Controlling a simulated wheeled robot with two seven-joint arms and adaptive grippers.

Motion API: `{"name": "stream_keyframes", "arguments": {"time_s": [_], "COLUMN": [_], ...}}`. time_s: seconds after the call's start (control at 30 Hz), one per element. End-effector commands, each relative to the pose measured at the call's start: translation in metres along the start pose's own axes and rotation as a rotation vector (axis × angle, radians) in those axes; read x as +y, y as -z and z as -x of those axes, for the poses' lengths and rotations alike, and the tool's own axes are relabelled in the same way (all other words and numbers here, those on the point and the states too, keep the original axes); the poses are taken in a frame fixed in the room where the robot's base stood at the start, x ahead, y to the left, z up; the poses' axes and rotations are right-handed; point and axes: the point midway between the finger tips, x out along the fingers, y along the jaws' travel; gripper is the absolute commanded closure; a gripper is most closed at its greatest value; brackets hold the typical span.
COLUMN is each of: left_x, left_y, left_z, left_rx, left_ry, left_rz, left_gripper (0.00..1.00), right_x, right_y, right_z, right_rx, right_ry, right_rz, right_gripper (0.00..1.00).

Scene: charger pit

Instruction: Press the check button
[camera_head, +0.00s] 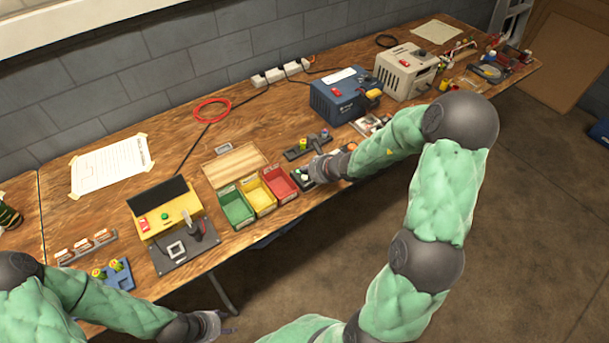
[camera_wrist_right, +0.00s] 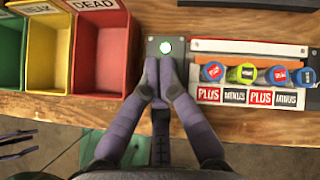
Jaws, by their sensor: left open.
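A round button (camera_wrist_right: 165,46), glowing white-green, sits on a small grey panel in the right wrist view. My right gripper (camera_wrist_right: 160,72) has its two fingertips together with nothing visible between them. The tips are over the panel, right beside the button's near edge; I cannot tell whether they touch it. In the head view my right gripper (camera_head: 318,170) is at the table's front edge, just right of the bins, and the button is hard to make out there. My left gripper (camera_head: 226,326) is open and empty, off the table's front edge.
Green (camera_head: 236,209), yellow (camera_head: 259,196) and red (camera_head: 280,184) bins stand left of the panel. A battery holder (camera_wrist_right: 252,75) marked PLUS and MINUS, with several batteries, is to its right. A yellow device (camera_head: 169,216) stands further left.

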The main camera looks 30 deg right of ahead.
Motion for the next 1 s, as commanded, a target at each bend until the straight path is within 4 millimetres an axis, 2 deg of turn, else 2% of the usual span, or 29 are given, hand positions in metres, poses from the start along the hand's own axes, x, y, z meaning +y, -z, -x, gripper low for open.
{"name": "stream_keyframes", "arguments": {"time_s": [0.37,1.0], "left_x": [0.001,0.013], "left_y": [0.0,-0.001], "left_z": [0.002,0.037], "left_rx": [0.0,0.0], "left_ry": [0.0,0.0], "left_rz": [0.0,0.0], "left_gripper": [0.52,0.52], "right_x": [-0.001,-0.014], "right_y": [-0.002,-0.034], "right_z": [0.002,0.036], "right_rx": [0.0,0.0], "right_ry": [0.0,0.0], "right_rz": [0.0,0.0], "right_gripper": [1.0,1.0]}}
